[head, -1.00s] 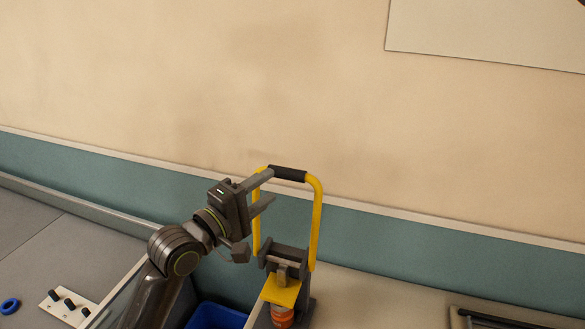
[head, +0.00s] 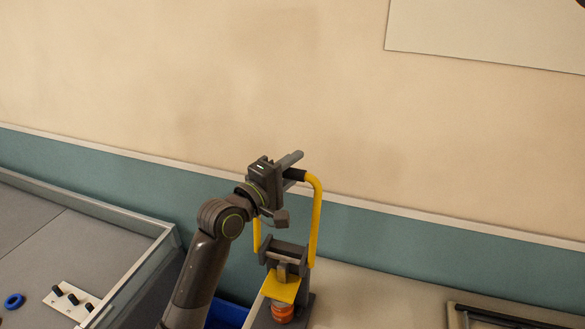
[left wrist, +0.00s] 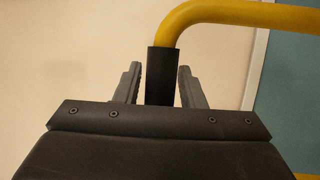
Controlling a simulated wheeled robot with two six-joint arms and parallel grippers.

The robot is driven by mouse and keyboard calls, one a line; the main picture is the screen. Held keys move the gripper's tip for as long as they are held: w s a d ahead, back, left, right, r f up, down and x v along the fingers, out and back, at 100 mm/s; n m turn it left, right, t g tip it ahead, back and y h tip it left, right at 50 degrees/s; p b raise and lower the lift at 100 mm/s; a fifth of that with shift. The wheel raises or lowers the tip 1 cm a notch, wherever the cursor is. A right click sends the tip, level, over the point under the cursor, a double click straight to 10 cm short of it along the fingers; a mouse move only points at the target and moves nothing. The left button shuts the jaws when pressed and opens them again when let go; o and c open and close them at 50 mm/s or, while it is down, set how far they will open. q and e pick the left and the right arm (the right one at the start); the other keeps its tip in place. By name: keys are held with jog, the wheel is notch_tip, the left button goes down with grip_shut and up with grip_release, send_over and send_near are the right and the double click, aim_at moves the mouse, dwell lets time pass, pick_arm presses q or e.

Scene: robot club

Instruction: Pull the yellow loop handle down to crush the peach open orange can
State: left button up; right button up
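The yellow loop handle (head: 317,215) stands upright on the can crusher (head: 290,252), with a dark grip (head: 296,174) across its top. My left gripper (head: 293,165) is at that grip and hides its left part. In the left wrist view the fingers (left wrist: 160,75) are apart, one on each side of the dark grip (left wrist: 161,90); a narrow gap shows beside the left finger. The handle's yellow bend (left wrist: 190,15) shows above. The orange can (head: 283,312) stands low in the crusher under a yellow plate (head: 281,288); its top is hidden. My right gripper is out of view.
A blue bin (head: 228,314) stands left of the crusher, partly behind my left arm. A grey walled tray (head: 135,275) is at the left, with a white knobbed plate (head: 72,299) and a blue ring (head: 14,300). The wall is close behind. The counter right of the crusher is clear up to a dark frame (head: 500,318).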

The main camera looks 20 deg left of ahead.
pick_arm(q)
grip_shut()
